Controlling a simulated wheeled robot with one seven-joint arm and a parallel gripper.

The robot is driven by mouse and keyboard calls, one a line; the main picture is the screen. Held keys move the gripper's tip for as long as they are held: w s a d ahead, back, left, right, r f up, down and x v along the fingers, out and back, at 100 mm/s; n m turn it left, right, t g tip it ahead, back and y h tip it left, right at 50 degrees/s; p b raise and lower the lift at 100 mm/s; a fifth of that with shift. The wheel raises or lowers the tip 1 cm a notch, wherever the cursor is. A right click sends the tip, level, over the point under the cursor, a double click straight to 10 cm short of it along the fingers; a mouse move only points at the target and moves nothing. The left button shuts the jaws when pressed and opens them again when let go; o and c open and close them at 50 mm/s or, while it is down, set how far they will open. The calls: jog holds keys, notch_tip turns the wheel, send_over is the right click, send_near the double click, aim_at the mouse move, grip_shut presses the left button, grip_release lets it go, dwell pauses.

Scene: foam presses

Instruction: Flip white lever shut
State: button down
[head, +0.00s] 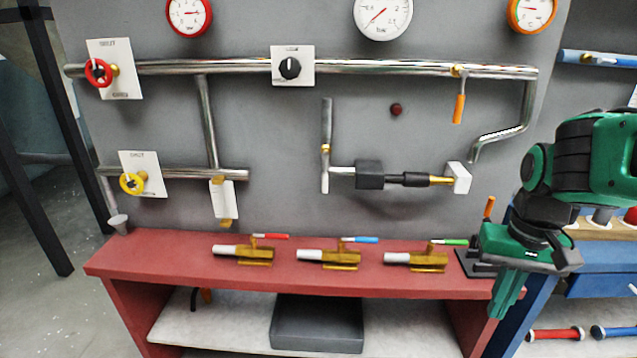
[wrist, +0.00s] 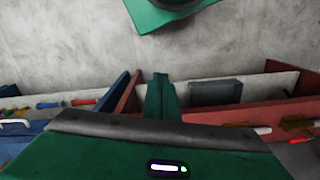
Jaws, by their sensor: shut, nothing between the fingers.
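Two pieces on the wall panel could be the white lever, and I cannot tell which from here. One is a white piece (head: 222,195) with brass at its lower end, hanging under the lower pipe at the left. The other is a pale upright bar (head: 325,178) below a small brass fitting, in the middle of the panel. My gripper (head: 507,295) is at the right, by the red bench's right end, pointing down. Its fingers are together and empty, well apart from both pieces. In the wrist view my fingertips (wrist: 160,82) show against the floor, with neither piece recognisable.
The red bench (head: 165,262) carries several brass valves, with red (head: 270,237), blue (head: 360,240) and green (head: 450,242) levers. An orange lever (head: 459,108) hangs from the upper pipe (head: 400,67). A dark grey box (head: 315,325) stands under the bench. A blue bench (head: 600,285) is at right.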

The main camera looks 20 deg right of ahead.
aim_at(325, 176)
jog(key=shift+r, duration=0.1)
jog(key=w+a+r+t+y, duration=0.1)
jog(key=w+a+r, duration=0.3)
jog(key=w, duration=0.6)
jog(key=w+a+r+n+t, duration=0.1)
jog(key=w+a+r+t, duration=0.2)
jog(key=w+r, duration=0.3)
jog(key=w+a+r+t+y, duration=0.1)
jog(key=w+a+r+t, duration=0.2)
jog(key=w, duration=1.1)
notch_tip(325, 176, up, 2)
jog(key=shift+w+a+n+y, duration=0.3)
jog(key=shift+w+a+n, duration=0.1)
jog(key=shift+a, duration=0.55)
jog(key=shift+f, duration=0.1)
jog(key=w+a+f, duration=0.5)
jog(key=w+f, duration=0.2)
jog(key=f, duration=0.1)
jog(key=shift+w+a, duration=0.2)
jog(key=shift+a, duration=0.15)
